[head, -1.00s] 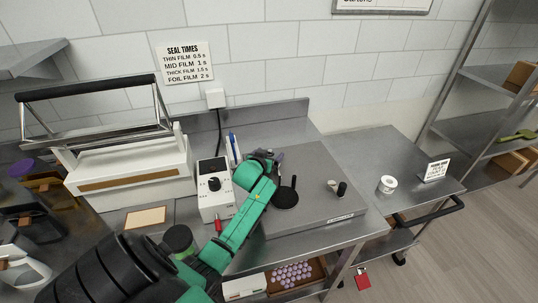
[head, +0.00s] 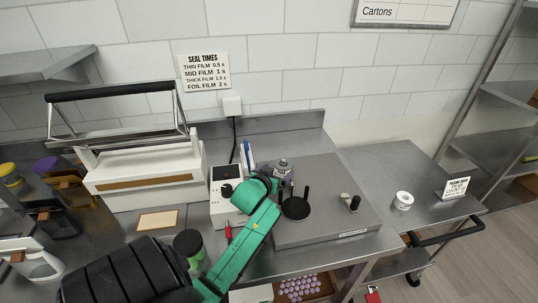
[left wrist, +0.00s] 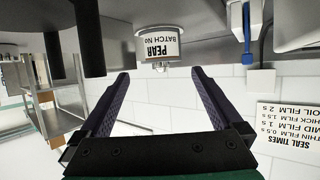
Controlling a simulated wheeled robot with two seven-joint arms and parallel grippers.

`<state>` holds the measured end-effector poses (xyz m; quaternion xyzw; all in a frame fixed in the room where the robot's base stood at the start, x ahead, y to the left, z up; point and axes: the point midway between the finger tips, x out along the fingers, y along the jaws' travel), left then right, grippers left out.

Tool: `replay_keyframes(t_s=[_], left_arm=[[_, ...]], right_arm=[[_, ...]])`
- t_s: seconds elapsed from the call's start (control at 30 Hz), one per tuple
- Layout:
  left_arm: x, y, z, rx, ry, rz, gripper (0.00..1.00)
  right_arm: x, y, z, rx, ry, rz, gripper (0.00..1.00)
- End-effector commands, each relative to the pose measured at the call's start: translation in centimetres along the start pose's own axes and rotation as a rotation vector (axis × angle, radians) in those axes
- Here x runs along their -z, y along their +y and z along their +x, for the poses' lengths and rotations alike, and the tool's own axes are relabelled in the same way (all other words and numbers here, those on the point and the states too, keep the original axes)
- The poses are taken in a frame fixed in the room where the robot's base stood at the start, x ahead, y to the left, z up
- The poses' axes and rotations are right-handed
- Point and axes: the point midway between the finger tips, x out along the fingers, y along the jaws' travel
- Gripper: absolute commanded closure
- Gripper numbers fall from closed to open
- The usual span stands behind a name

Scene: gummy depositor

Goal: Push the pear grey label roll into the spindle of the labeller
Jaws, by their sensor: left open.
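The labeller (head: 330,231) is a grey flat-topped machine on the steel bench, with a black round plate (head: 295,209) and an upright black post (head: 306,192), apparently its spindle. The grey roll (head: 283,165) stands behind the plate, partly hidden by my left gripper (head: 284,184). In the left wrist view, which is upside down, the roll (left wrist: 158,36) shows a label reading PEAR BATCH NO. It is ahead of my left gripper (left wrist: 160,72), in line with the gap between the open, empty fingers. It appears apart from them. My right gripper is out of view.
A white control box (head: 224,202) stands left of the labeller, beside a bar sealer (head: 150,180). A small grey cylinder (head: 345,199) and a black one (head: 355,204) stand on the labeller's right. A side cart (head: 380,160) holds a white roll (head: 403,200) and a sign.

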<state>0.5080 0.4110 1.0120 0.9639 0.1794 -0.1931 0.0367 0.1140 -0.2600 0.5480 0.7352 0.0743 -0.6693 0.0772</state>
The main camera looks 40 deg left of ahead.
Motion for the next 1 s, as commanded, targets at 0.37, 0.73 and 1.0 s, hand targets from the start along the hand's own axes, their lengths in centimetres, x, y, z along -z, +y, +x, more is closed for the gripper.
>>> replay_keyframes(t_s=[0.37, 0.73, 1.0], left_arm=[[0.0, -0.1, -6.2, 0.003, 0.002, 0.0, 0.0], [0.2, -0.2, -6.6, 0.003, 0.005, 0.0, 0.0], [0.2, -0.2, -6.6, 0.002, 0.005, 0.0, 0.0]], right_arm=[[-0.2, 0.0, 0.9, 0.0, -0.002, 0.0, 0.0], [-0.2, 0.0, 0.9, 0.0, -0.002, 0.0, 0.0], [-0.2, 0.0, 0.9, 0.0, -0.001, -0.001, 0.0]])
